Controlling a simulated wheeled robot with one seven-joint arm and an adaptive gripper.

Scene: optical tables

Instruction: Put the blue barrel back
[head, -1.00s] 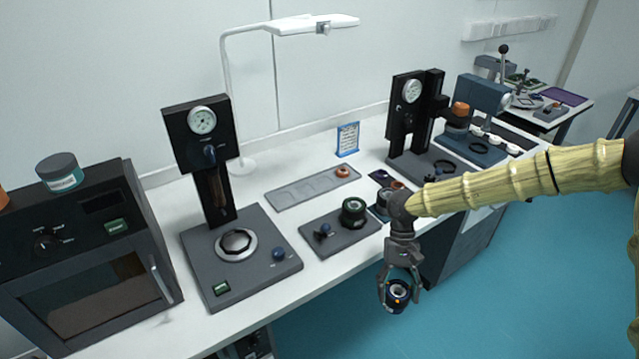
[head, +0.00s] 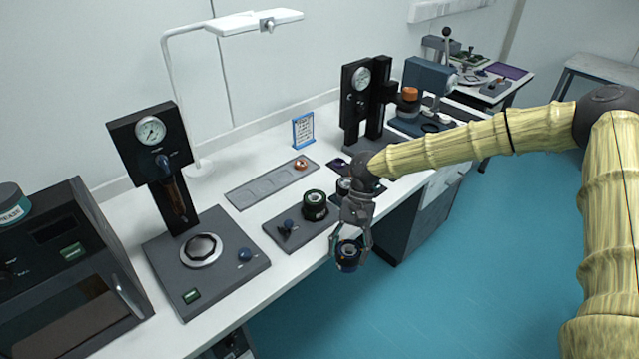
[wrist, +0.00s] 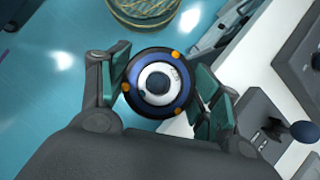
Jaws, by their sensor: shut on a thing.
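My gripper (head: 350,247) is shut on the blue barrel (head: 347,256), a short dark cylinder with a blue rim. It holds the barrel in the air in front of the table's front edge, over the blue floor. In the wrist view the barrel (wrist: 156,86) sits between the two fingers, its round end with a pale ring and dark centre facing the camera. Orange dots show on its rim. A grey tray with several shallow recesses (head: 250,192) lies on the table, with a copper-coloured ring (head: 300,164) at its far right end.
A dark plate (head: 289,243) carries a blue knob and a black-green cylinder (head: 315,205) near the table edge. A gauge press (head: 150,132) stands left, another gauge stand (head: 361,80) at the back right. A blue-framed card (head: 303,130) stands behind the tray. The floor (head: 430,290) is open.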

